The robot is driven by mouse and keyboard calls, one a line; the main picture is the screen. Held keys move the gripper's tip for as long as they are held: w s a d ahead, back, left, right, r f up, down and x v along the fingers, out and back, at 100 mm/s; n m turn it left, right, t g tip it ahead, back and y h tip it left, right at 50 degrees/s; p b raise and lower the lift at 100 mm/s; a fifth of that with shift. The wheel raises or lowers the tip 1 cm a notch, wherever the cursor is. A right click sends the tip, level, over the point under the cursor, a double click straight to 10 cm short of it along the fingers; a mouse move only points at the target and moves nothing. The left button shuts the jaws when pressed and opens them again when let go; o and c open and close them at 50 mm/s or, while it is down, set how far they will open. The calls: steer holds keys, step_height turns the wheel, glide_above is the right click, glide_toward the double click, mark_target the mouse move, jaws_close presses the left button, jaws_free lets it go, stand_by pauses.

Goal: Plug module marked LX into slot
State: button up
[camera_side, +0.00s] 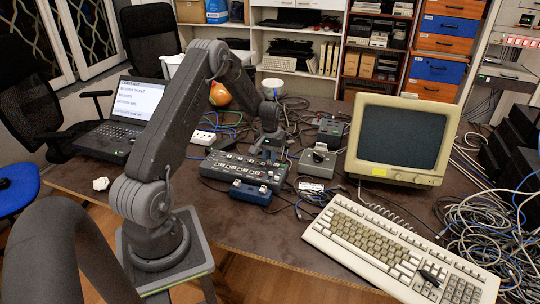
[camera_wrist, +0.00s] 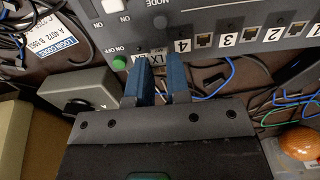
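The module marked LX (camera_wrist: 156,58) shows in the wrist view as a small piece with a white label between my fingertips. My gripper (camera_wrist: 158,70) has two blue fingers, which look closed on its sides. The rest of the module is hidden by the fingers. Just beyond it is a grey device panel with a row of slots (camera_wrist: 204,40) labelled 4, 3, 2 and so on. The module is close to the panel, left of slot 4; I cannot tell if they touch. In the side view my gripper (camera_side: 268,148) is above the back of the grey device (camera_side: 215,165); the module is too small to make out there.
A blue box (camera_side: 250,192) stands in front of the device. A grey box with a dark knob (camera_side: 318,160) is to the right, before the monitor (camera_side: 402,138). Blue and green cables (camera_wrist: 215,90) run behind the panel. A keyboard (camera_side: 400,250) fills the front right.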

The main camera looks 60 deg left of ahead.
steer(key=o, duration=0.5)
step_height(320, 180, up, 14)
steer(key=d+r+m+t, duration=0.1)
steer(key=d+r+m, duration=0.1)
steer(key=d+r, duration=0.6)
steer(key=s+d+r+m+t+y, duration=0.1)
steer(key=s+d+r, duration=0.15)
steer(key=d, duration=0.35)
steer(key=s+d+r+m+t, duration=0.1)
steer(key=s+d+r, duration=0.15)
steer(key=d, duration=0.35)
steer(key=s+d+m+t, duration=0.1)
steer(key=s+d, duration=0.3)
steer(key=s, duration=0.1)
steer(key=s+d+r+m, duration=0.1)
steer(key=s+d+m, duration=0.1)
steer(key=s+d, duration=0.2)
steer(key=s+d+m+t+h, duration=0.1)
steer(key=s+d+m, duration=0.1)
steer(key=s+d, duration=0.3)
steer(key=shift+s+d+r+t, duration=0.3)
steer(key=shift+d+r, duration=0.05)
steer(key=shift+d, duration=0.1)
